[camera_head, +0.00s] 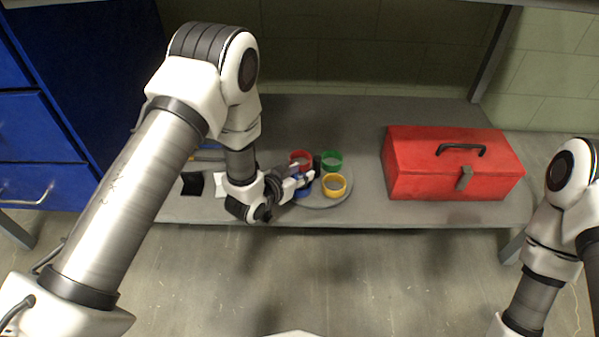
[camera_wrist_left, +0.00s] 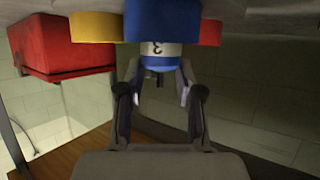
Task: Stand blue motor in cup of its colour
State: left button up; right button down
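The blue motor (camera_wrist_left: 160,50), with a white band marked 3, stands upright in the blue cup (camera_wrist_left: 162,18) in the left wrist view, which looks upside down. Its lower part is hidden inside the cup. My left gripper (camera_wrist_left: 158,90) is open, with one finger on each side of the motor's free end and small gaps showing. In the head view my left gripper (camera_head: 301,178) is at the blue cup (camera_head: 303,191), largely covering cup and motor. My right gripper is out of view.
The red cup (camera_head: 300,156), green cup (camera_head: 332,159) and yellow cup (camera_head: 335,186) share the round grey plate (camera_head: 318,204) around a dark post (camera_head: 317,163). A red toolbox (camera_head: 440,175) stands to the right. Black (camera_head: 192,184) and white squares lie at the left.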

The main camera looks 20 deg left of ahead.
pick_arm(q)
jog(key=o, duration=0.4)
jog(key=shift+o, duration=0.2)
jog(key=shift+s, duration=0.15)
jog(key=v, duration=1.1)
jog(key=shift+s+r, duration=0.25)
jog(key=shift+s, duration=0.05)
jog(key=shift+a, duration=0.2)
